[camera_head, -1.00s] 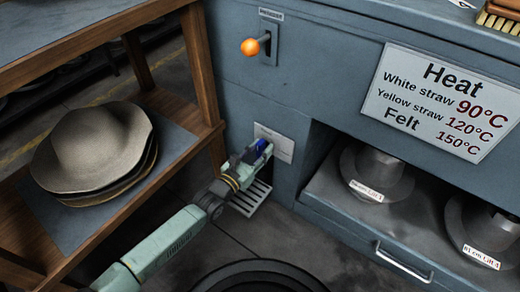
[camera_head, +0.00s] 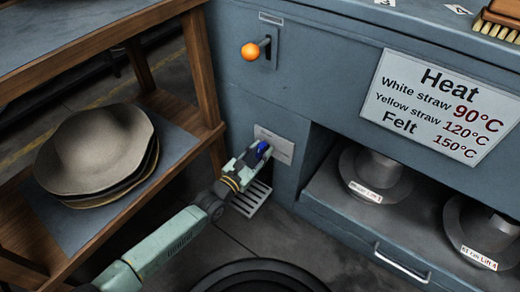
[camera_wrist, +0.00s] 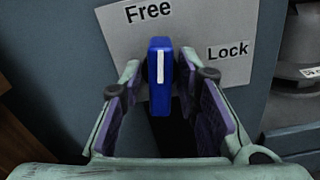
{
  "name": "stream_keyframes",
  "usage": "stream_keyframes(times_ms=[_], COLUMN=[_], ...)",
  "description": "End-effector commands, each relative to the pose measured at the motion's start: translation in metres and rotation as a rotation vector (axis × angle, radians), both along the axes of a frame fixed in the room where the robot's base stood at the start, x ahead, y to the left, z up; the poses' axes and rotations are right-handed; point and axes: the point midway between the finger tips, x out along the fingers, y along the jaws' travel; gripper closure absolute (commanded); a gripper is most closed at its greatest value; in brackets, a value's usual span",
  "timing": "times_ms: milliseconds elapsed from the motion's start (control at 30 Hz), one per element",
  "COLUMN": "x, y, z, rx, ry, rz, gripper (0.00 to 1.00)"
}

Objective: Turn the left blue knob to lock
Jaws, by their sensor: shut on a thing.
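The blue knob (camera_wrist: 160,75) sits in front of a grey plate (camera_wrist: 215,30) marked "Free" at the top and "Lock" to the right. Its white line stands upright in the wrist view, just right of below the word "Free", and does not point at "Lock". My gripper (camera_wrist: 160,85) has one finger on each side of the knob and is shut on it. In the head view the knob (camera_head: 262,148) is small and partly hidden by my gripper (camera_head: 250,156), low on the blue-grey cabinet.
A lever with an orange ball (camera_head: 250,51) sticks out above the knob. A wooden shelf with stacked hats (camera_head: 95,150) stands to the left. On the right an open bay holds metal forms (camera_head: 375,175) above a drawer handle (camera_head: 402,262).

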Motion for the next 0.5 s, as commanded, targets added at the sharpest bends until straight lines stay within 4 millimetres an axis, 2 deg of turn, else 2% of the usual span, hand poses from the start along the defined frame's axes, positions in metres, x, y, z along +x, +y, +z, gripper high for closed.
stream_keyframes(times_ms=[500], x=[-0.0006], y=[-0.001], z=[0.0014], rx=[0.392], ry=[-0.282], rz=[-0.003], gripper=[0.99])
